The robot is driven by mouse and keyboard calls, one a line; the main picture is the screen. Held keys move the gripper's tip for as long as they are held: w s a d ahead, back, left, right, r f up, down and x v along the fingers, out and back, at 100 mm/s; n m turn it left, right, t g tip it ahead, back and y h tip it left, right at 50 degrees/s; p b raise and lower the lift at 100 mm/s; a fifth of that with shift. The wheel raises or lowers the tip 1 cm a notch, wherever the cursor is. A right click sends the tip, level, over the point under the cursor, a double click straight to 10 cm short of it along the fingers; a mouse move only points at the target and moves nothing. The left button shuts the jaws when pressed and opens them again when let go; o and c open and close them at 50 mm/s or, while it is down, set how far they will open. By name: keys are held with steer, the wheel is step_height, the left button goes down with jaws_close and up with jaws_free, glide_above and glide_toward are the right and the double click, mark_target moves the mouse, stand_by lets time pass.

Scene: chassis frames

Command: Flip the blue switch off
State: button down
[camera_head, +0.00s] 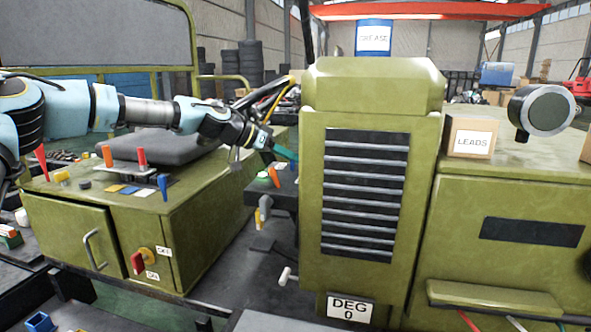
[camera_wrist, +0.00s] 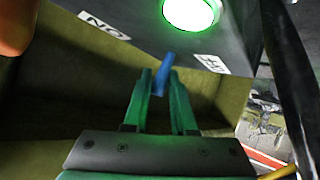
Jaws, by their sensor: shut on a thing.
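The blue switch (camera_wrist: 164,72) is a small lever in the wrist view, between the tips of my green gripper fingers (camera_wrist: 160,88). My gripper is shut on it. The lever tilts slightly to the right at its top in that view. An ON label (camera_wrist: 104,25) is at upper left and an OFF label (camera_wrist: 212,63) is to the right on the dark panel. A round lamp (camera_wrist: 190,12) glows green above. In the head view my gripper (camera_head: 287,155) is at the dark side panel (camera_head: 287,190); the held switch cannot be made out there.
An orange lever (camera_head: 273,177) stands by the panel's green lamp (camera_head: 262,174). The olive vented housing (camera_head: 365,195) is close on the right. A black cable (camera_wrist: 285,80) runs down the wrist view's right.

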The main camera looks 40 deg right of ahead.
steer(key=g+h+b, duration=0.1)
steer(key=b, duration=0.2)
steer(key=w+f+n+g+h+b, duration=0.1)
steer(key=b, duration=0.2)
steer(key=shift+a, duration=0.35)
steer(key=shift+w+a+r+n+g+h+b, duration=0.1)
steer(key=shift+r+n+g+h+b, duration=0.15)
steer(key=shift+b, duration=0.4)
steer(key=shift+w+n+g+h+b, duration=0.15)
steer(key=shift+g+h+b, duration=0.15)
steer(key=shift+b, duration=0.3)
steer(key=shift+r, duration=0.1)
steer(key=c, duration=0.8)
jaws_free()
steer(key=shift+o, duration=0.2)
steer(key=b+v, duration=0.3)
steer(key=v, duration=0.7)
steer(key=shift+a+b, duration=0.3)
steer(key=shift+a, duration=0.15)
steer(key=shift+w, duration=0.15)
